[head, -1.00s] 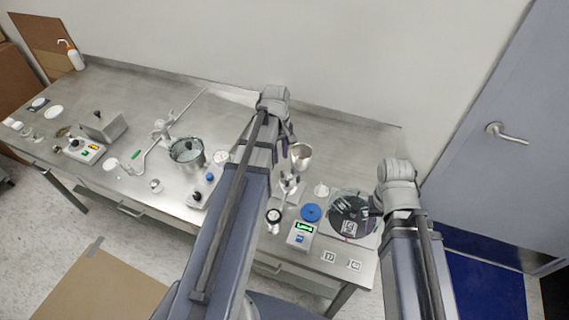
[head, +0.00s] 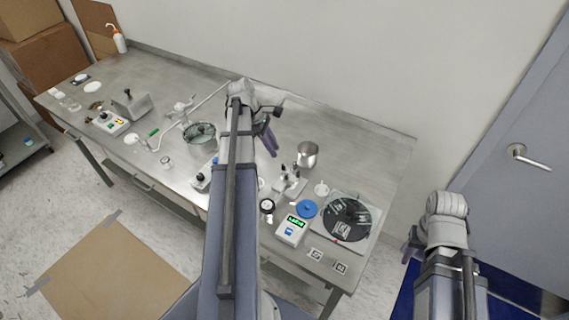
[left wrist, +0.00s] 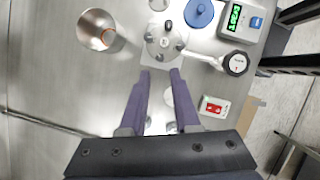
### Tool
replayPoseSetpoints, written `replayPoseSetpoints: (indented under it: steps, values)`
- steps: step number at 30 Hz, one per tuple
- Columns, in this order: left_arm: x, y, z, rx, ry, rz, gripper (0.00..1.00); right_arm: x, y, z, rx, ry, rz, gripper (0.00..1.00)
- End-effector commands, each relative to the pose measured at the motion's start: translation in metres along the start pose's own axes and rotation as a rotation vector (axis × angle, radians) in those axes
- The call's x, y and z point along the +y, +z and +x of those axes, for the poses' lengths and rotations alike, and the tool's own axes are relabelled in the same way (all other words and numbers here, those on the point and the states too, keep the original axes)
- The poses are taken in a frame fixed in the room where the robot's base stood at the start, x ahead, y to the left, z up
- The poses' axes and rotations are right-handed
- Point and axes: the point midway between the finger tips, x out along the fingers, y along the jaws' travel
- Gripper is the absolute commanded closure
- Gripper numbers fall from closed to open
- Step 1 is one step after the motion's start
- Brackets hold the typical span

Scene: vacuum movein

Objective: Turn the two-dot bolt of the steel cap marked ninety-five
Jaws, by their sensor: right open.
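A steel cap with several bolts around its flange (left wrist: 165,41) sits on a pale block on the bench in the left wrist view. One bolt looks dark; the dot marks and the number are too small to read. The cap also shows in the head view (head: 290,184). My left gripper (left wrist: 159,72) is open and empty, its purple fingertips by the cap's near edge in the picture, apparently above it. In the head view my left gripper (head: 269,143) is left of the cap. My right gripper (head: 411,246) is off the bench's right side, apart from everything.
A steel cup (head: 307,154) stands behind the cap. A round dial gauge (head: 267,206), a blue lid (head: 306,208) and a meter with a green display (head: 291,231) lie in front. A black disc (head: 346,219) is at right, a glass-topped pot (head: 200,134) at left.

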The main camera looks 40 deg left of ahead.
Motion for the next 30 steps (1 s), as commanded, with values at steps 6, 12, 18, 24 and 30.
replayPoseSetpoints:
  steps: [6, 12, 18, 24, 30]
  values:
    - [0.0, -0.001, 0.02, 0.001, -0.001, 0.003, 0.7, -0.002, -0.001, 0.019, 0.0, 0.0, 0.001, 0.52]
    - [-0.001, -0.002, 0.047, 0.001, -0.001, 0.003, 0.7, -0.004, -0.003, 0.044, 0.0, 0.0, 0.002, 0.52]
    - [0.0, -0.001, 0.071, 0.001, -0.001, 0.004, 0.7, -0.006, -0.004, 0.066, 0.0, 0.0, 0.002, 0.52]
    - [0.0, 0.0, 0.077, 0.001, 0.0, 0.003, 0.7, -0.007, -0.004, 0.071, 0.0, 0.0, 0.003, 0.52]
    - [0.0, 0.0, 0.076, 0.001, 0.0, 0.003, 0.7, -0.007, -0.004, 0.07, 0.0, 0.0, 0.002, 0.52]
